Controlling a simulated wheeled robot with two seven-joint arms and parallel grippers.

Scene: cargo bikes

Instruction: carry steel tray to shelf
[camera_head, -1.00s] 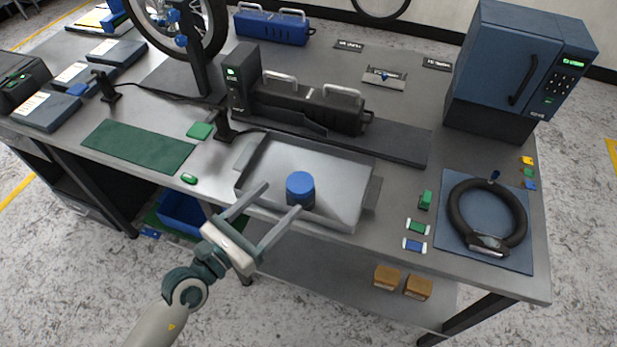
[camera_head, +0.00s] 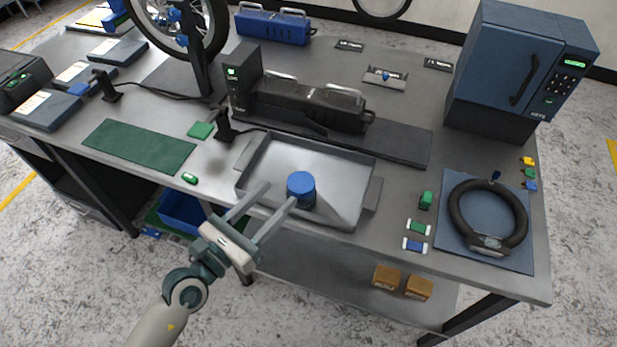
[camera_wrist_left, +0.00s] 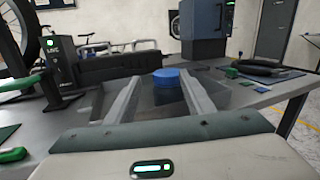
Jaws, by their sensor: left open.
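The steel tray (camera_head: 335,168) lies on the grey workbench near its front edge, with a tab handle on its left and right ends. A jar with a blue lid (camera_head: 301,188) stands inside it, toward the front. My left gripper (camera_head: 279,196) is open and empty, with its fingers over the tray's front left rim, just left of the jar. In the left wrist view the blue lid (camera_wrist_left: 167,77) shows between and beyond the two fingers (camera_wrist_left: 160,98). The lower shelf (camera_head: 330,285) under the bench is partly visible. My right gripper is not in view.
A black battery unit (camera_head: 310,108) stands behind the tray. A blue oven-like cabinet (camera_head: 515,70) and a ring-shaped lock on a blue mat (camera_head: 463,240) are at right. Two small boxes (camera_head: 388,278) sit on the lower shelf. A green mat (camera_head: 138,147) lies left.

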